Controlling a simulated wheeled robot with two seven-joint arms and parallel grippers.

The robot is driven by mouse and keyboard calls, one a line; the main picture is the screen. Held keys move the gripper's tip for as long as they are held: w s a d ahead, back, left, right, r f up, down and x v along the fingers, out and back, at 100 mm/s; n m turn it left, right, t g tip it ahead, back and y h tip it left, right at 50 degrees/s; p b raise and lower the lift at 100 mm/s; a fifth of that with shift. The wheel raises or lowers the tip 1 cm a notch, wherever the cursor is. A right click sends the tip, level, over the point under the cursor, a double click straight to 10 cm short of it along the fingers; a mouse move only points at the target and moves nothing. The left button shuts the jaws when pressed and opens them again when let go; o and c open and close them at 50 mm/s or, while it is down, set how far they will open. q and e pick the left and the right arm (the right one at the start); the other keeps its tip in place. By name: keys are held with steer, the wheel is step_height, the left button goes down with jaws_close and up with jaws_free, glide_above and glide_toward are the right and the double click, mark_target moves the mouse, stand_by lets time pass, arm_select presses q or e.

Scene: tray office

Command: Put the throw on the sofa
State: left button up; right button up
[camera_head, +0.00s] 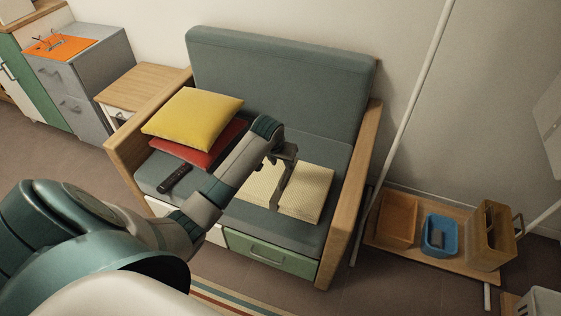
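The cream throw (309,194), folded into a flat block, lies on the right part of the seat of the grey-green sofa (280,75). My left arm reaches in from the left across the sofa. My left gripper (282,187) is over the middle of the throw and hides a strip of it. I cannot tell whether its fingers touch the throw or how far apart they are. My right gripper is not in view.
A yellow cushion (193,117) on a red cushion (205,146) and a dark remote (175,178) occupy the sofa's left side. A wooden side table (140,88) stands left. A pale pole (414,95) and a low shelf with bins (395,215) stand right.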

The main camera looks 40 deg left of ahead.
arm_select(q)
steer(key=s+d+f+m+t+h, duration=0.1)
steer(key=s+d+f+m+t, duration=0.1)
steer(key=s+d+f, duration=0.35)
steer(key=s+d+f+m+t, duration=0.1)
steer(key=s+d+f, duration=0.1)
steer(key=d, duration=0.6)
steer(key=s+d+f+m+g, duration=0.1)
steer(key=s+d+f, duration=0.2)
steer(key=s+f, duration=1)
steer(key=s+d+f+g, duration=0.2)
steer(key=s+d+f, duration=0.1)
steer(key=s+f, duration=1)
steer(key=s, duration=0.4)
steer(key=shift+d+m+h, duration=0.2)
steer(key=shift+m+h, duration=0.2)
steer(key=shift+f, duration=0.1)
